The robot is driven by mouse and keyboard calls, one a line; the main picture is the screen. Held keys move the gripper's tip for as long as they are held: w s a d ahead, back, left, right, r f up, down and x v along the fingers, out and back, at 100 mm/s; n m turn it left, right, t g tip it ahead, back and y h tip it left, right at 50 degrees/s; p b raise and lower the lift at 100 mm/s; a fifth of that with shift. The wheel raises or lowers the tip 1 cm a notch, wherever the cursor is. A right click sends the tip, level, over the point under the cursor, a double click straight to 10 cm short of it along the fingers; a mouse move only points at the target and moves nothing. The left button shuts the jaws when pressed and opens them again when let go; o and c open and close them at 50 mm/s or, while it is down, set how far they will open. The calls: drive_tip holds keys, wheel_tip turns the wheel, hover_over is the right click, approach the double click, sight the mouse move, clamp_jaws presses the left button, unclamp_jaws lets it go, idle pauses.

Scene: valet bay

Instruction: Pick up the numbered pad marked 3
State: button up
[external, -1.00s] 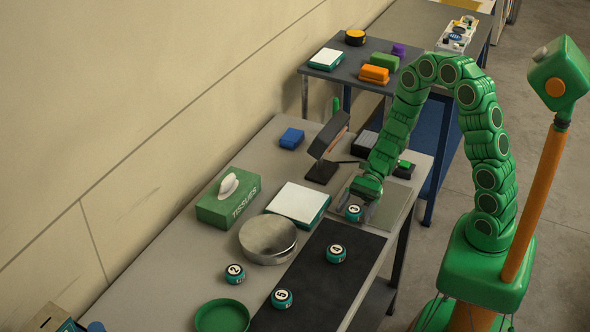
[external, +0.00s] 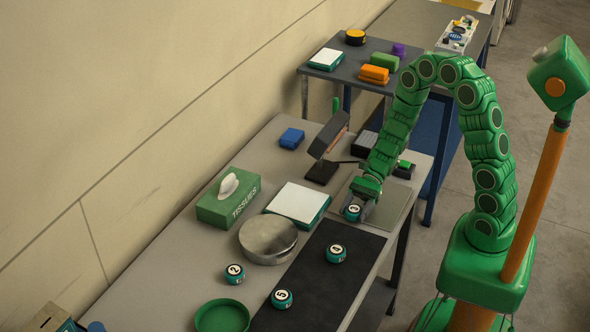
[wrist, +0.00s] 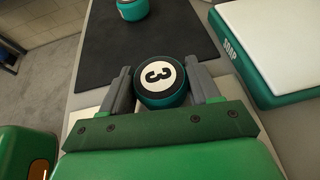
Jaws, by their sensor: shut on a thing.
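The numbered pad marked 3 (wrist: 160,79) is a round teal puck with a black top and a white disc bearing the number. In the wrist view it sits between the two grey fingers of my gripper (wrist: 162,88), which are shut on it. In the external view the pad (external: 352,212) is at the gripper's tip (external: 360,207), over the grey board near the table's right edge. I cannot tell whether it touches the board. Pads marked 4 (external: 336,253), 5 (external: 281,299) and 2 (external: 234,274) stand apart on and beside the dark mat.
A round metal tin (external: 268,239), a white-topped teal box (external: 298,203), a tissue box (external: 229,199) and a green dish (external: 222,316) stand left of the gripper. A dark lamp-like stand (external: 322,171) is close behind it. The dark mat (external: 318,284) has bare room.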

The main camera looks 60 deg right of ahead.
sight(354, 208)
drive_tip(key=shift+r, duration=4.95)
